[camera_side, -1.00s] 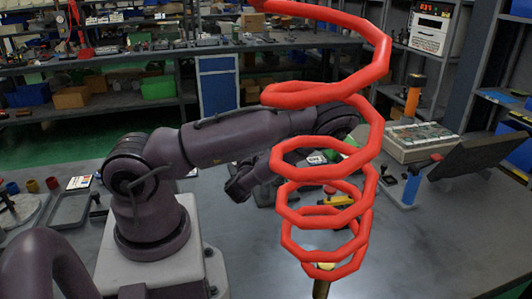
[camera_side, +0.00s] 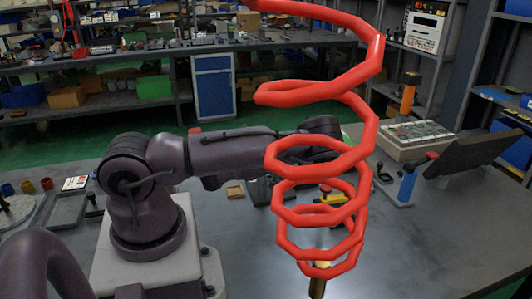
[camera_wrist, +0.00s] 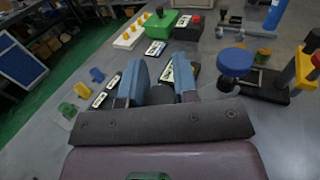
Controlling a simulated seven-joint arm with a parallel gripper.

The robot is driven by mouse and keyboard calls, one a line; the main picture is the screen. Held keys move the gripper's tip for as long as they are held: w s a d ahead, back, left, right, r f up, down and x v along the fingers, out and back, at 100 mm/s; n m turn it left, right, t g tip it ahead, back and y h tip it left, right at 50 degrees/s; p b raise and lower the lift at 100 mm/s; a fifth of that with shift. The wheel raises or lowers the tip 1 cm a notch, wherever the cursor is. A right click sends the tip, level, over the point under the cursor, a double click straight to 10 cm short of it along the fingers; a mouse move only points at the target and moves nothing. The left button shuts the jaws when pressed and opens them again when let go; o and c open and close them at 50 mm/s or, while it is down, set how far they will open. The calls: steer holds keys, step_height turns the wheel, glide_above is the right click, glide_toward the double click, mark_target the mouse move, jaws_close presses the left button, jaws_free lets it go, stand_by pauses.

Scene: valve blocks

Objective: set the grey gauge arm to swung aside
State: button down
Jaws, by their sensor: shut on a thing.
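In the wrist view my gripper (camera_wrist: 160,72) shows as two blue-grey fingers. They stand a little apart with a dark grey rounded piece (camera_wrist: 161,94) between them. This piece looks like the grey gauge arm, mostly hidden by the fingers and the gripper body. My gripper is shut on it. In the side view the fingers and the gauge arm cannot be made out behind the red coil.
A large red coil (camera_side: 318,157) crosses the side view. Right of my fingers stand a blue round knob (camera_wrist: 235,62) and a yellow post (camera_wrist: 304,66). A green box (camera_wrist: 189,25) and a white strip with yellow pegs (camera_wrist: 130,34) lie beyond. Small blocks lie left.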

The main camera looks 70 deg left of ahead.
steer(key=c, duration=0.9)
jaws_free()
steer(key=shift+y, duration=0.3)
